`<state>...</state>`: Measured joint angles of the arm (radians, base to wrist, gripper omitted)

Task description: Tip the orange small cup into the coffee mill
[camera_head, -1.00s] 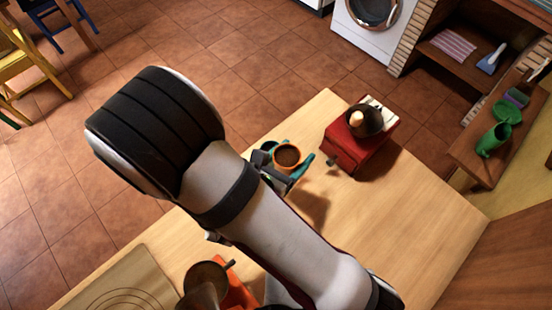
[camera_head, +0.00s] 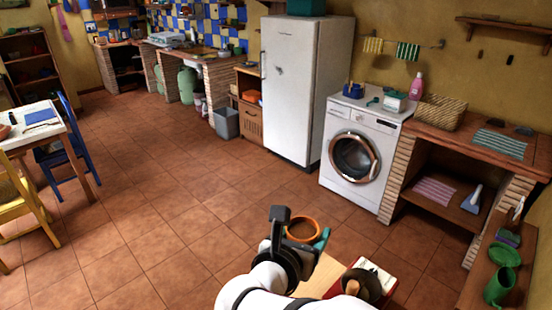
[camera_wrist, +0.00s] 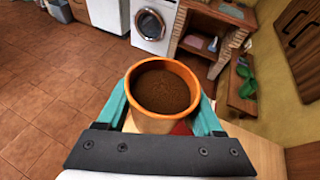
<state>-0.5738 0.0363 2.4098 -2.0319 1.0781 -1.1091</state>
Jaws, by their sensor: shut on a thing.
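The orange small cup (camera_wrist: 163,92) is held upright between the two teal fingers of my gripper (camera_wrist: 163,110), which is shut on it. In the wrist view it is filled with brown grounds or powder. In the head view the cup (camera_head: 302,229) is raised, to the upper left of the coffee mill. The red coffee mill (camera_head: 364,284) stands on the wooden counter at the bottom of the head view, with a dark round bowl on top and a pale knob. In the wrist view the mill is mostly hidden behind the cup, with only a bit of red showing.
The wooden counter (camera_head: 318,280) shows only in part around the mill. A washing machine (camera_head: 358,160) and a white fridge (camera_head: 300,90) stand beyond open tiled floor.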

